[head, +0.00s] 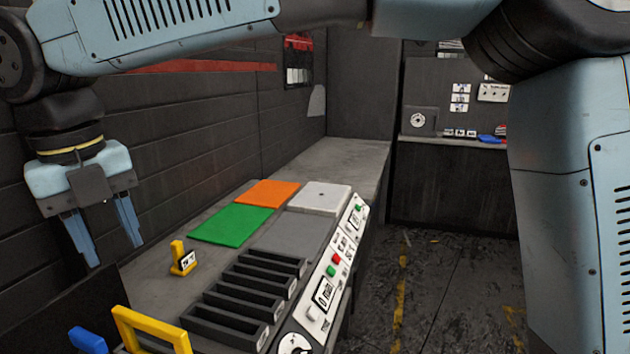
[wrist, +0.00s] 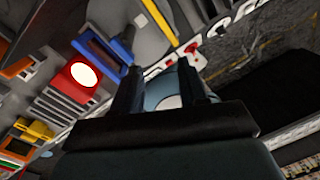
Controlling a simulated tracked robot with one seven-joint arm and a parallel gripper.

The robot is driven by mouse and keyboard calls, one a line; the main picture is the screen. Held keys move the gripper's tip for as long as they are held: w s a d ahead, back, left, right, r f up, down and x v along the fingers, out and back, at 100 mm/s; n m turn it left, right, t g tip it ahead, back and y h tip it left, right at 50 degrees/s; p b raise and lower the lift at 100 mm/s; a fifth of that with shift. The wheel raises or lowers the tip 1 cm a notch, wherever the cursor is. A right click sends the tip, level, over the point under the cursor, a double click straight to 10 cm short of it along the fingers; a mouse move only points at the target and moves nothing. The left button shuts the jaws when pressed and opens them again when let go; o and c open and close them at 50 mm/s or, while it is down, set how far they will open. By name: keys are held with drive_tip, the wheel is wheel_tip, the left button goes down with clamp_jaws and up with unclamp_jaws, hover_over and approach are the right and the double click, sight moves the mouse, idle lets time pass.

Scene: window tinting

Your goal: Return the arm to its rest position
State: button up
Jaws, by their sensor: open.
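My gripper (head: 106,236) hangs at the left in the head view, at the end of my blue-grey arm. Its two blue fingers point down and stand apart with nothing between them. It is in the air near the dark panelled wall, left of the workbench (head: 357,158). In the wrist view the two dark fingers of my gripper (wrist: 165,85) show apart, with a light blue rounded part visible between and beyond them.
The bench carries a green sheet (head: 232,226), an orange sheet (head: 267,193), a white square plate (head: 319,197), a black slotted rack (head: 238,318), a yellow marker (head: 179,259) and a yellow frame (head: 150,327). A button panel (head: 333,268) runs along its edge. Open floor (head: 450,270) lies right.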

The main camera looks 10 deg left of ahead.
drive_tip(key=w+d+f+m+t+h, duration=0.1)
drive_tip(key=w+d+m, duration=0.7)
drive_tip(key=d+m, duration=0.35)
drive_tip(key=w+d+f+m+t, duration=0.1)
drive_tip(key=w+d+f+m, duration=0.1)
drive_tip(key=w+d+m, duration=0.95)
drive_tip(key=s+d+f+m+t, duration=0.1)
drive_tip(key=s+d+m, duration=0.3)
drive_tip(key=d+m, duration=0.8)
drive_tip(key=s+d+f+m+t+y, duration=0.1)
drive_tip(key=s+d+m, duration=0.3)
drive_tip(key=d+m, duration=0.8)
drive_tip(key=d, duration=0.7)
drive_tip(key=shift+f, duration=0.35)
drive_tip(key=shift+a, duration=0.1)
